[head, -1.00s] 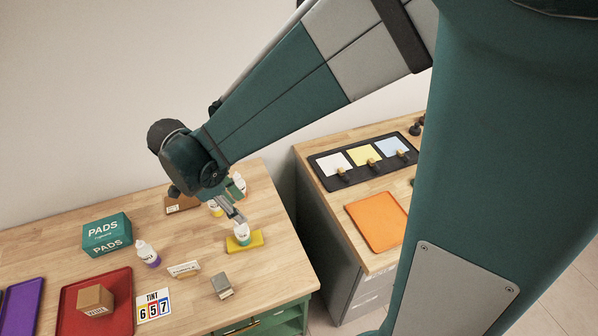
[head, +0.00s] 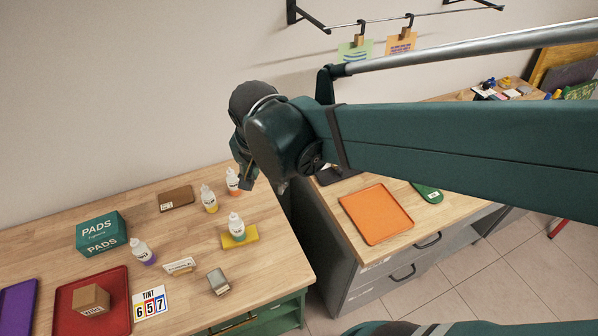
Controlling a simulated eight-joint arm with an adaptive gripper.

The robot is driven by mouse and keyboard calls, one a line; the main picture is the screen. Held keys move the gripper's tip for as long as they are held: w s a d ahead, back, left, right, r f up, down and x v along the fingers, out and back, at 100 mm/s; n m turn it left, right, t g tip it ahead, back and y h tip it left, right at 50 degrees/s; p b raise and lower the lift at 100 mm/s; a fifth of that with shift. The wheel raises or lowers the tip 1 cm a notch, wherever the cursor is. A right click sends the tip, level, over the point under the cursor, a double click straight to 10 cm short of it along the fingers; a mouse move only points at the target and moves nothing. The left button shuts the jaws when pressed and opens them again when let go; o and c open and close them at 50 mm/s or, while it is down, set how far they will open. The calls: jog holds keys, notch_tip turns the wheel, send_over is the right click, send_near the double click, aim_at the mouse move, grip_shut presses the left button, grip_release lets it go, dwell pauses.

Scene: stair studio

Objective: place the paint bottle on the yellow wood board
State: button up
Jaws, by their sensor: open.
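A white paint bottle with a teal band (head: 237,227) stands upright on the yellow wood board (head: 252,234), near the front right of the wooden worktop. My gripper (head: 250,180) is raised above and behind the board, clear of the bottle. It is open and empty; my wrist hides much of it. Other paint bottles stand apart on the worktop: one with yellow (head: 209,200), one with orange (head: 233,182) and one with purple (head: 142,252).
A brown board (head: 176,198), a teal PADS box (head: 100,233), a small label stand (head: 180,266), a grey block (head: 218,281), a tint card (head: 151,304) and a red tray (head: 119,282) share the worktop. An orange tray (head: 376,214) lies on the cabinet across a gap.

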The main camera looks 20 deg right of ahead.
jog(key=s+d+r+n+t+y, duration=0.1)
jog(key=s+d+r+n+t, duration=0.3)
jog(key=s+d+n, duration=0.2)
jog(key=shift+s+d+r+n, duration=0.25)
jog(key=shift+s+d+n, duration=0.25)
jog(key=shift+n, duration=0.7)
